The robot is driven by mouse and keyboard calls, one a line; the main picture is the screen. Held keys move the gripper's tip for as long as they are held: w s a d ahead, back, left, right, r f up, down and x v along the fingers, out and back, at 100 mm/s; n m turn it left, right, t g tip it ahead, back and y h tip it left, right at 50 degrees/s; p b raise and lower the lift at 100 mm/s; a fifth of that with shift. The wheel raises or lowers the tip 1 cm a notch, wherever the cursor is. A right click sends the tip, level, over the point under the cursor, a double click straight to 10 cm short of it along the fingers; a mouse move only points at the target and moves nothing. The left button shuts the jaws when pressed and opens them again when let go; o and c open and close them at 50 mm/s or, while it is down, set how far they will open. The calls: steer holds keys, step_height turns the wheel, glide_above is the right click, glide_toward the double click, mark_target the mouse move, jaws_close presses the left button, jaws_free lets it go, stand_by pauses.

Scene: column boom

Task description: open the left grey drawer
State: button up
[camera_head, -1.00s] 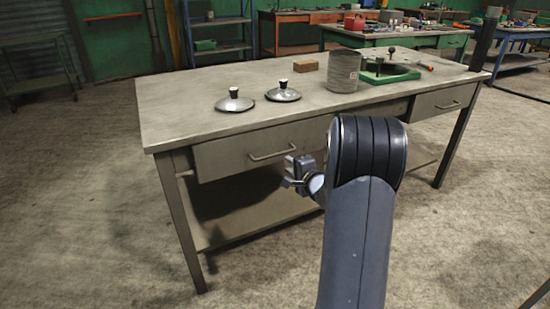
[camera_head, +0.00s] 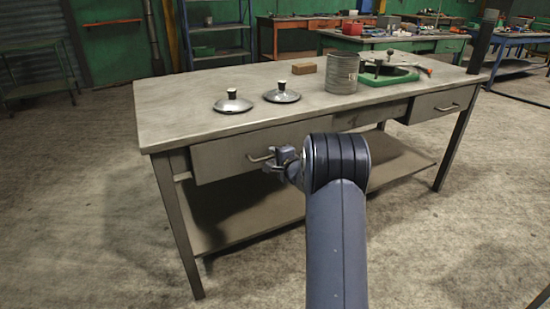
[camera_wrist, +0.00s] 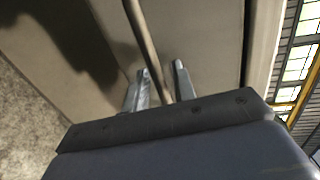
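The left grey drawer (camera_head: 222,157) is under the left part of the grey workbench top and looks shut. Its bar handle (camera_head: 259,157) is on the front, partly covered by my gripper (camera_head: 277,160) in the head view. In the wrist view, the handle bar (camera_wrist: 146,40) runs between the two fingertips of my gripper (camera_wrist: 161,70). The fingers are open, with a gap visible on either side of the bar. The right part of the left drawer is hidden behind my arm.
The workbench (camera_head: 185,110) carries two metal lids (camera_head: 233,105) (camera_head: 282,96), a wooden block (camera_head: 304,68), a grey can (camera_head: 342,74) and a green tool stand (camera_head: 390,77). A right drawer (camera_head: 442,104) and a lower shelf (camera_head: 260,218) belong to it. The floor in front is clear.

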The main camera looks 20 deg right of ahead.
steer(key=shift+c, duration=0.4)
jaws_close()
